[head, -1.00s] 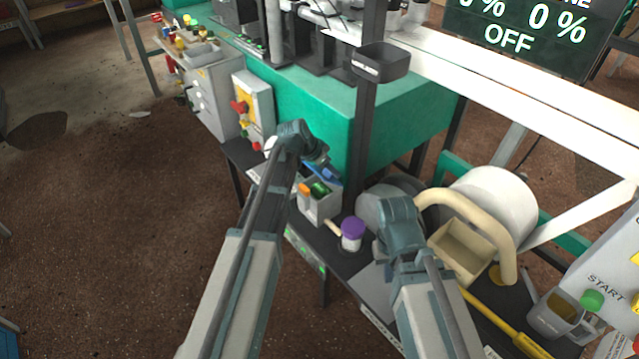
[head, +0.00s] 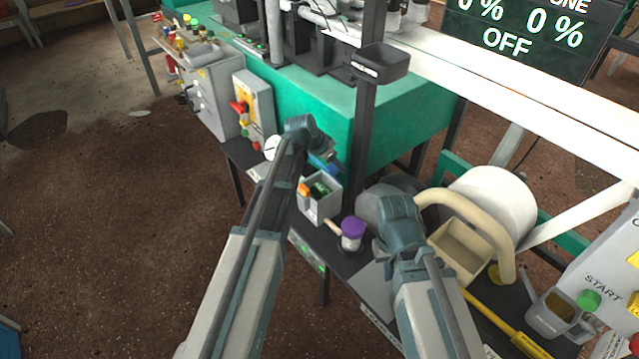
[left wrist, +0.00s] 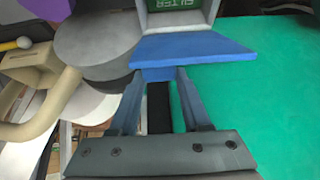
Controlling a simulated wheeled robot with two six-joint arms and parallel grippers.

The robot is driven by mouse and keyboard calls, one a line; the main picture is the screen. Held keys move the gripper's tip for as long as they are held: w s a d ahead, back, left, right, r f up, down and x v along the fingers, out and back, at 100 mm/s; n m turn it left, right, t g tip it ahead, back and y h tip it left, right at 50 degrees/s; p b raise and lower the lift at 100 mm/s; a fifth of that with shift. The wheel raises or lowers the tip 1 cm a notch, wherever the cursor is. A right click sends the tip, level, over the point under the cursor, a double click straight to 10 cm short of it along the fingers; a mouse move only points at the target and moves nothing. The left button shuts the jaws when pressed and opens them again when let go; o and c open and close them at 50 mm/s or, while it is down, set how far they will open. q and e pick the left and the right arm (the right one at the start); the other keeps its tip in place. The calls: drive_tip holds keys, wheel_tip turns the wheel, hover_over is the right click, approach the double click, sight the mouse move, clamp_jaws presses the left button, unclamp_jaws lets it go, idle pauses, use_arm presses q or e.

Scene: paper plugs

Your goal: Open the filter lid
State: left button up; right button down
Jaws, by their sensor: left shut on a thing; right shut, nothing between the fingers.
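The blue filter lid (left wrist: 195,47) fills the upper middle of the left wrist view, beside a grey box (left wrist: 146,18) with a green label. My left gripper (left wrist: 157,82) is shut on the lid's blue tab. In the head view my left gripper (head: 328,157) is over the far side of the grey box (head: 321,207), and part of the blue lid (head: 320,165) shows under it. The box top is uncovered, with green and orange things inside. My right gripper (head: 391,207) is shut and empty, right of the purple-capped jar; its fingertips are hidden.
A purple-capped jar (head: 352,232) stands near the box. A dark post (head: 362,130) rises close behind it. A beige pipe (head: 487,222) and tray are at the right. A green machine housing (head: 310,105) stands behind the box.

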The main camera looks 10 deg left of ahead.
use_arm(q)
drive_tip(key=shift+w, duration=0.15)
drive_tip(key=shift+w+d+r, duration=0.1)
drive_tip(key=shift+w+d, duration=0.4)
drive_tip(key=shift+w, duration=0.15)
drive_tip(key=shift+w+d, duration=0.45)
drive_tip(key=shift+w, duration=0.05)
drive_tip(key=o, duration=1.1)
